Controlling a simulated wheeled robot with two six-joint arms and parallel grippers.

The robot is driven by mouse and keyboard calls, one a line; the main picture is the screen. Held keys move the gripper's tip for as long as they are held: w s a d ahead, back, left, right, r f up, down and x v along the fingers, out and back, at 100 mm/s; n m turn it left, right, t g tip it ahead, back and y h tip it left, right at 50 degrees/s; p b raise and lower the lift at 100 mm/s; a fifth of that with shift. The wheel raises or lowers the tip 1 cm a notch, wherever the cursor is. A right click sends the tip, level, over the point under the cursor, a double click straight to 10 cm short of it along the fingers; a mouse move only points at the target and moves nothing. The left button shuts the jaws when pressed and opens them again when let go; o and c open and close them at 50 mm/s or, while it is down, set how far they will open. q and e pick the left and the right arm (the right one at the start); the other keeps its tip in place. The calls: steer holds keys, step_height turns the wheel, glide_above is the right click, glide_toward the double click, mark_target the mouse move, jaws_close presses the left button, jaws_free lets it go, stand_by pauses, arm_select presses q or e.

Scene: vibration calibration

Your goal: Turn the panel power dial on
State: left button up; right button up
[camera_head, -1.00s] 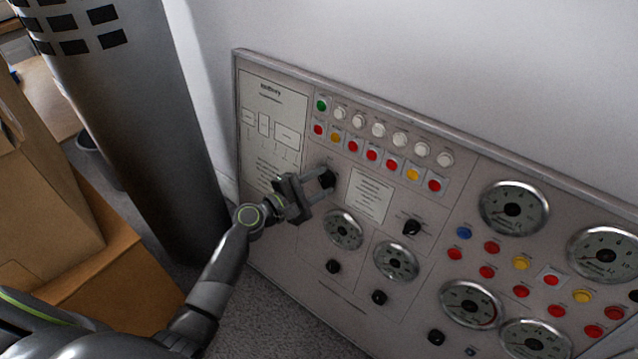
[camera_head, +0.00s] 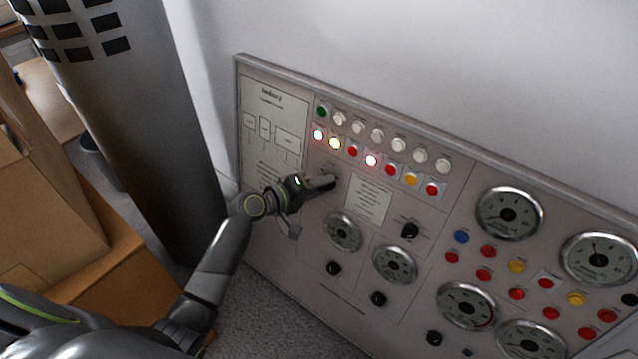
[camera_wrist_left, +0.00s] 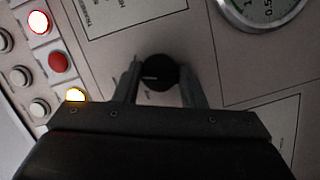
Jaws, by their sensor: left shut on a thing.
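The grey control panel (camera_head: 298,236) leans against the wall in the head view. The panel power dial is a round black knob (camera_wrist_left: 160,72) between my left fingers in the wrist view. In the head view the gripper mostly hides it. My left gripper (camera_head: 322,182) is shut on this dial, with one finger on each side, and the gripper is rolled. Three lamps in the coloured row are lit: a red lamp (camera_head: 318,135), a yellowish one (camera_head: 335,143) and another red one (camera_head: 371,160). My right gripper is out of view.
Other black knobs (camera_head: 409,230) and round gauges (camera_head: 342,231) sit right of and below the gripper. White buttons (camera_head: 377,134) run above the coloured lamps. A large grey cylinder (camera_head: 140,120) and cardboard boxes (camera_head: 50,210) stand to the left.

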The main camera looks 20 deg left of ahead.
arm_select(q)
steer(key=m+y+p, duration=0.1)
steer(key=m, duration=0.3)
steer(key=shift+p, duration=0.3)
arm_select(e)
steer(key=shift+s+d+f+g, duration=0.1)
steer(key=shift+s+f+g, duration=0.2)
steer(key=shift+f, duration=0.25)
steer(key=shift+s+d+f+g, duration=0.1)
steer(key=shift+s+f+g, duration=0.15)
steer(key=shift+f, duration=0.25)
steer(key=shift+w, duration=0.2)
arm_select(q)
steer(key=o, duration=0.8)
steer(key=shift+o, duration=0.9)
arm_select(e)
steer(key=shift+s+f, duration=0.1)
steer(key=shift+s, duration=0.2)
